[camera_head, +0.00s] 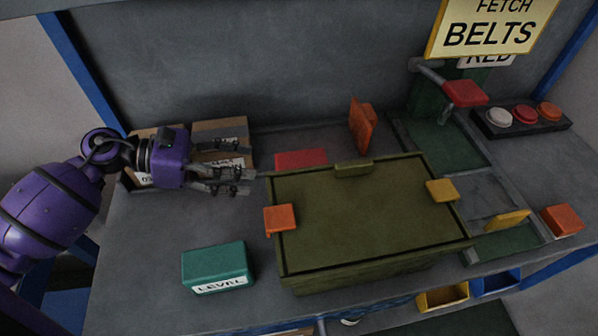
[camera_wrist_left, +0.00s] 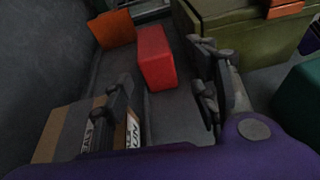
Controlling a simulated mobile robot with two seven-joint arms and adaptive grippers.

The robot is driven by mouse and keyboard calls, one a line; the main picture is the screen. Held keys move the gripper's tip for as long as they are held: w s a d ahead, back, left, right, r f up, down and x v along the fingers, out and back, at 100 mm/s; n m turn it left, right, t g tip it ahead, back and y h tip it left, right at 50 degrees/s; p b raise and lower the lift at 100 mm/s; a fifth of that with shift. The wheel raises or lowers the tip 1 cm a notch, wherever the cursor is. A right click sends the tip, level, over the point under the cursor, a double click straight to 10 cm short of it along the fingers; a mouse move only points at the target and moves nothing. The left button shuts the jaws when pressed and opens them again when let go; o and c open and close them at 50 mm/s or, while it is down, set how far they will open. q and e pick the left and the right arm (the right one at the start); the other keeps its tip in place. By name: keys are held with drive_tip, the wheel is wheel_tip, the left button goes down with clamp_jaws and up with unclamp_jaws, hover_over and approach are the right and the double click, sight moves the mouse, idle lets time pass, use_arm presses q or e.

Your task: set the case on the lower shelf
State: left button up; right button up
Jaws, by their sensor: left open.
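The olive-green case (camera_head: 360,215) sits closed on the grey workbench, right of centre. An orange tab (camera_head: 281,218) is at its left edge, a yellow tab (camera_head: 442,190) at its right edge, and an olive tab at its back edge. Its corner also shows at the top right of the left wrist view (camera_wrist_left: 240,32). My left gripper (camera_head: 243,180) is open and empty, just off the case's back left corner. In the left wrist view its fingers (camera_wrist_left: 165,78) are apart, with bench between them. My right gripper is not in view. I cannot make out the lower shelf clearly below the bench.
A teal box labelled LEVEL (camera_head: 217,268) stands left of the case. A red block (camera_head: 301,160) and an orange piece (camera_head: 361,125) are behind it. Cardboard boxes (camera_head: 220,133) stand behind my left gripper. Yellow (camera_head: 443,298) and blue bins hang under the front edge.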

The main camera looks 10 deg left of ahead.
sight(293, 165)
use_arm(q)
drive_tip(key=shift+n+t, duration=0.4)
drive_tip(key=shift+n, duration=0.1)
drive_tip(key=x, duration=0.2)
drive_tip(key=p+x, duration=0.1)
drive_tip(key=x, duration=0.2)
drive_tip(key=shift+w, duration=0.3)
drive_tip(key=shift+w+d+f+p, duration=0.15)
drive_tip(key=shift+d+p, duration=0.15)
drive_tip(key=shift+d, duration=0.25)
drive_tip(key=p+x, duration=0.1)
drive_tip(key=x, duration=0.4)
drive_tip(key=shift+f, duration=0.2)
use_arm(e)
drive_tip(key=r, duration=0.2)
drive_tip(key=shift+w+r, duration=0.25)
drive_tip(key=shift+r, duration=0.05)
use_arm(q)
drive_tip(key=c, duration=1.4)
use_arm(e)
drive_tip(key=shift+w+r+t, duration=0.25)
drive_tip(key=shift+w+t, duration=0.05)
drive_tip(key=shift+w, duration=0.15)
